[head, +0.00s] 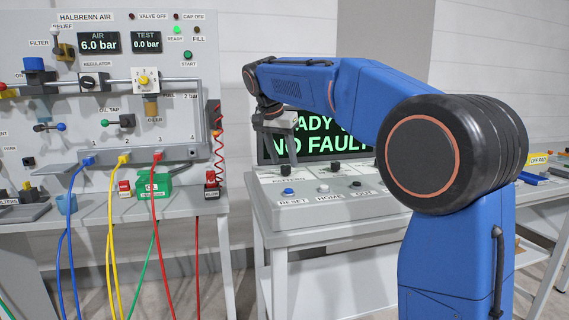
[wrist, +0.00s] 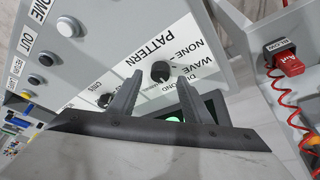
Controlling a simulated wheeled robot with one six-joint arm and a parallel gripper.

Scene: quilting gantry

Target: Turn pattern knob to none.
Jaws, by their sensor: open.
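The pattern knob (wrist: 160,71) is a small round black knob on a white plate of the grey console. Beside it in the wrist view are the word PATTERN and the option words NONE, WAVE and one partly hidden by a finger. A small light mark shows on the knob, but I cannot tell which option it points to. My gripper (wrist: 160,78) is open, its two dark fingers on either side of the knob in the picture, with no visible contact. In the head view my gripper (head: 280,128) hangs above the console's left part, above the knob (head: 286,168).
A second black knob (wrist: 104,100) is close to the left finger in the wrist view. A white button (wrist: 69,27) and dark buttons line the console. A screen (head: 318,148) stands behind, partly hidden by my arm. The air panel (head: 110,30) with hoses is at left.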

